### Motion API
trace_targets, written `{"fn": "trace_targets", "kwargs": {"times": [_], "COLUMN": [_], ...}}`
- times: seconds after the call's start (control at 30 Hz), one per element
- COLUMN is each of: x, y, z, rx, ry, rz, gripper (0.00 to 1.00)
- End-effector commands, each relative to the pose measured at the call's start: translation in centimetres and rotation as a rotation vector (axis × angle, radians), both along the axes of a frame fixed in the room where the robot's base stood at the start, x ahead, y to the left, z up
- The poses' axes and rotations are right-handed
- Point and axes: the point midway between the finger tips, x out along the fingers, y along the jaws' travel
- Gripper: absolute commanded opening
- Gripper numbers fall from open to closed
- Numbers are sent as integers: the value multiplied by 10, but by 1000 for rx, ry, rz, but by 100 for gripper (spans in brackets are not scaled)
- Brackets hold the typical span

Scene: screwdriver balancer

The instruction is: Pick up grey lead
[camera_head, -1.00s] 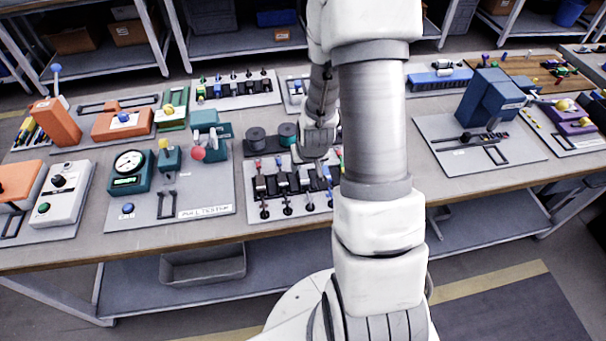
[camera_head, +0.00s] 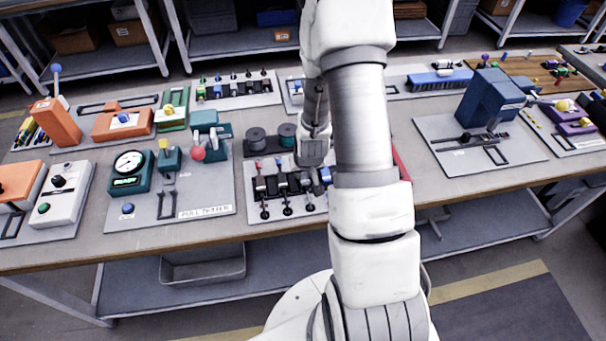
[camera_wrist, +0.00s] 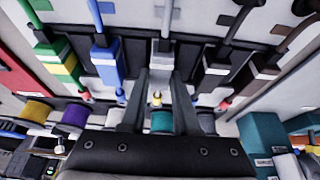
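A rack of coloured leads (camera_head: 275,215) stands at the front middle of the bench. In the wrist view, a grey lead (camera_wrist: 161,50) lies at the middle, in line with the gap between my fingers. My gripper (camera_wrist: 165,75) is open, with one finger on each side of that gap; whether the fingertips touch the lead cannot be told. A blue lead (camera_wrist: 106,60) and a green-yellow lead (camera_wrist: 58,60) are to its left. A black lead with a pale band (camera_wrist: 215,65) is to its right. In the head view, my arm hides part of the rack.
Dark and teal spools (camera_head: 256,138) stand behind the rack. A grey board with a teal meter (camera_head: 131,172) is to the left. A blue block fixture (camera_head: 490,105) stands on a board to the right. Neighbouring leads are close to my fingers.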

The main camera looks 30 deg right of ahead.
Motion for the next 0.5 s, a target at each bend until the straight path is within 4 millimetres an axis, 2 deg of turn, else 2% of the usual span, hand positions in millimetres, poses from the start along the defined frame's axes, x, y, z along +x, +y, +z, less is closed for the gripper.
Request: {"fn": "trace_targets", "kwargs": {"times": [0.03,0.1,0.13,0.5], "x": [0,0,0,0], "y": [0,0,0,0], "z": [0,0,0,1], "rx": [0,0,0,0], "ry": [0,0,0,0], "rz": [0,0,0,0], "gripper": [15,2,0,0]}}
